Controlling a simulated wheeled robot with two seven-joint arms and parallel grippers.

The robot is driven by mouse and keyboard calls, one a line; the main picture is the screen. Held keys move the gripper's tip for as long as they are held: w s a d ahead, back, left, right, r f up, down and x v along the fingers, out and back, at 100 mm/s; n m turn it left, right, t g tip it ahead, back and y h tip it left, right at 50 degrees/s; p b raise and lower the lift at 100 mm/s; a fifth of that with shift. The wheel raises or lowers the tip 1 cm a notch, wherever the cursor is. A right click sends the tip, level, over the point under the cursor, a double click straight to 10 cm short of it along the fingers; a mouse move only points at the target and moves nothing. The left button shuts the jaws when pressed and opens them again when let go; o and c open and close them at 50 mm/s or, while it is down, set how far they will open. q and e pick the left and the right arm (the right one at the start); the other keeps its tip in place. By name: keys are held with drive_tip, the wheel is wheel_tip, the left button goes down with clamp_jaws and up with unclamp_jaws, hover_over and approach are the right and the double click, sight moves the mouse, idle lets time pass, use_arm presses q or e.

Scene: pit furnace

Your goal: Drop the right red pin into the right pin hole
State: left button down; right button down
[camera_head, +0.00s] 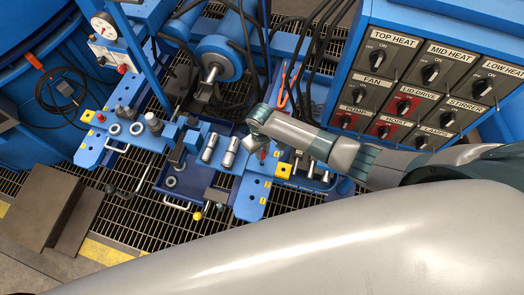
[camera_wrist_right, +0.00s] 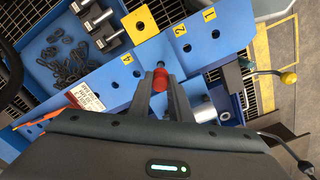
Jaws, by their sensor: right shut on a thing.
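My right gripper (camera_wrist_right: 160,92) is shut on a red pin (camera_wrist_right: 160,79), which sits between its two fingers with a dark tip toward the blue plate. In the head view the right gripper (camera_head: 262,122) reaches in from the right, above the right blue plate (camera_head: 250,200), and a bit of red shows below it (camera_head: 262,155). The blue plate (camera_wrist_right: 196,62) in the wrist view carries yellow labels 1, 2 and 4 and several small dark holes. I cannot tell whether the pin's tip is in a hole or above it. My left gripper is not in view.
A yellow block (camera_wrist_right: 140,25) and a blue bin of dark links (camera_wrist_right: 45,50) are close by. A switch panel (camera_head: 435,75) stands at the right, with cables (camera_head: 315,60) beside it.

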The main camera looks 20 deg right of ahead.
drive_tip(key=shift+f+b, duration=1.2)
drive_tip(key=shift+f, duration=0.1)
drive_tip(key=shift+f+b, duration=0.7)
drive_tip(key=shift+f, duration=0.85)
drive_tip(key=c, duration=1.5)
unclamp_jaws()
drive_tip(key=shift+c, duration=0.2)
wheel_tip(320, 180, up, 17)
drive_tip(key=b, duration=0.1)
drive_tip(key=shift+a+r+b, duration=0.15)
drive_tip(key=shift+r+b, duration=0.05)
drive_tip(key=shift+b, duration=0.1)
